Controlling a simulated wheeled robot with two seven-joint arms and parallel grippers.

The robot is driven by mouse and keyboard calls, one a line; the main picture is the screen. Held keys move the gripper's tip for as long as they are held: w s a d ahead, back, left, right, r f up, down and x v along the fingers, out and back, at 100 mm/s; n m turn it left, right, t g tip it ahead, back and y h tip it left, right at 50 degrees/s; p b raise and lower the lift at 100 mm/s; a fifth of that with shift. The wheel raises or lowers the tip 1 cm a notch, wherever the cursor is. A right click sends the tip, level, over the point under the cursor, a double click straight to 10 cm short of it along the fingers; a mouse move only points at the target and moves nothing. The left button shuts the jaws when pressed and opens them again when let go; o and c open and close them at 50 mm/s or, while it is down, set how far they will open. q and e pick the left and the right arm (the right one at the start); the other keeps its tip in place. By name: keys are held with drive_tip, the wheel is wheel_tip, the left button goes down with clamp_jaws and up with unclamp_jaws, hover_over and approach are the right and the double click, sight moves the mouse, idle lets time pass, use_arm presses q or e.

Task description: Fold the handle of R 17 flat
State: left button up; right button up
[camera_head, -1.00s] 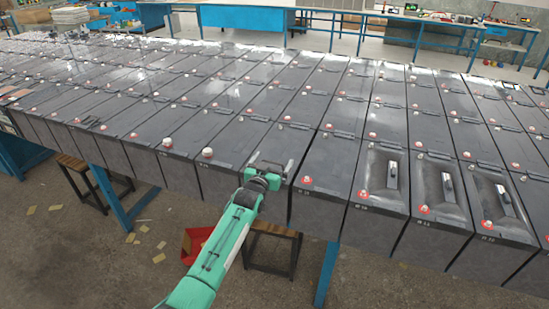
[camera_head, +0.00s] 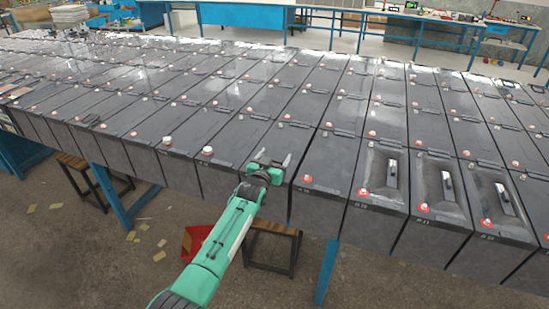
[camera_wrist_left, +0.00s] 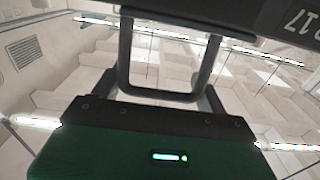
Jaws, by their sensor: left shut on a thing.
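The battery R 17 (camera_head: 279,136) is a dark grey box in the front row. In the left wrist view its dark face (camera_wrist_left: 275,20) fills the top right corner, with "17" shown upside down. Its handle (camera_wrist_left: 165,95) is a black U-shaped bar that stands out from the battery towards my gripper, so it is not flat. My left gripper (camera_head: 270,164) is at the front end of this battery, shut on the handle. The jaws partly hide the handle in the head view. My right gripper is not in view.
Neighbouring batteries stand close on both sides; those to the right have handles in recessed tops (camera_head: 391,175). A wooden stool (camera_head: 272,232) and a red bin (camera_head: 196,240) are on the floor below the row. Open floor lies in front.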

use_arm(q)
drive_tip(key=shift+w+d+r+g+p, duration=0.15)
drive_tip(key=shift+w+g+p, duration=0.1)
drive_tip(key=shift+g+p, duration=0.35)
drive_tip(key=shift+w+g+y+p, duration=0.4)
drive_tip(key=shift+g+p, duration=0.1)
drive_tip(key=shift+p, duration=0.2)
drive_tip(key=shift+w+d+f+g+y+p, duration=0.15)
drive_tip(key=shift+w+f+g+p, duration=0.1)
drive_tip(key=shift+g, duration=0.25)
drive_tip(key=shift+w+d+f+g+y+p, duration=0.15)
drive_tip(key=shift+w+g+p, duration=0.1)
drive_tip(key=shift+g, duration=0.25)
drive_tip(key=shift+w+f+g+y, duration=0.2)
drive_tip(key=shift+w+f+g, duration=0.05)
drive_tip(key=shift+g, duration=0.35)
drive_tip(key=shift+w+f+g+y, duration=0.2)
drive_tip(key=shift+g, duration=0.4)
drive_tip(key=o, duration=1)
